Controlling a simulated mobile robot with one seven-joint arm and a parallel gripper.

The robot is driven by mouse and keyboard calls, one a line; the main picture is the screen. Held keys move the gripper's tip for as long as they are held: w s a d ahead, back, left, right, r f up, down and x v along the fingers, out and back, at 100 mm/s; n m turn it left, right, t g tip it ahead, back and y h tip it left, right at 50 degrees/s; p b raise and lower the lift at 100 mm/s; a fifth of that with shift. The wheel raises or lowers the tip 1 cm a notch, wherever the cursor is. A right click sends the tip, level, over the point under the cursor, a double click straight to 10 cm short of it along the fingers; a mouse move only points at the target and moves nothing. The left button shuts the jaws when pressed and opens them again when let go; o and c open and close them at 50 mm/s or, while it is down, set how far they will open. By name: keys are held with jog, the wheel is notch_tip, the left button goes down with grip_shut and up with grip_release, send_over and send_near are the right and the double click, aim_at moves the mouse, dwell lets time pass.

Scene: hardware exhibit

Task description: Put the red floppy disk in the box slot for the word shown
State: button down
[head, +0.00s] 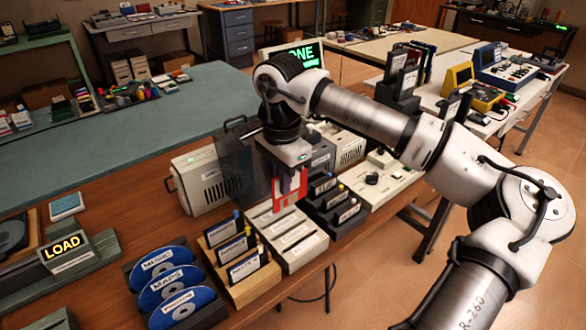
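A red floppy disk (284,198) with a pale label hangs upright below my gripper (290,180), whose fingers appear shut on its top part. The disk is above the back of a cream box (292,243) with several slots and white labels. The lower edge of the disk looks close to the box's back; I cannot tell whether it touches. The labels on the slots are too small to read. A small sign at the left reads "LOAD" (61,247). A green-lit screen (306,55) behind my arm shows "ONE", with its left part hidden.
Blue discs (165,287) stand in a dark rack at the left front. A wooden holder (257,288) with dark labelled cards is left of the cream box. A dark stepped holder (345,224) with cards is close on its right. A beige machine (203,181) stands behind.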

aim_at(282, 208)
jog(key=shift+s+a+f+b, duration=0.15)
jog(key=shift+f+b, duration=0.7)
jog(key=shift+f, duration=0.65)
jog(key=shift+s+d+f+b, duration=0.15)
jog(key=shift+f+b, duration=0.65)
jog(key=shift+f, duration=0.65)
jog(key=shift+a+f+b, duration=0.1)
jog(key=shift+f+b, duration=0.35)
jog(key=shift+b, duration=0.45)
jog(key=shift+f, duration=0.15)
jog(key=shift+f+b, duration=1.85)
jog(key=shift+f, duration=0.1)
jog(key=c, duration=1.6)
grip_release()
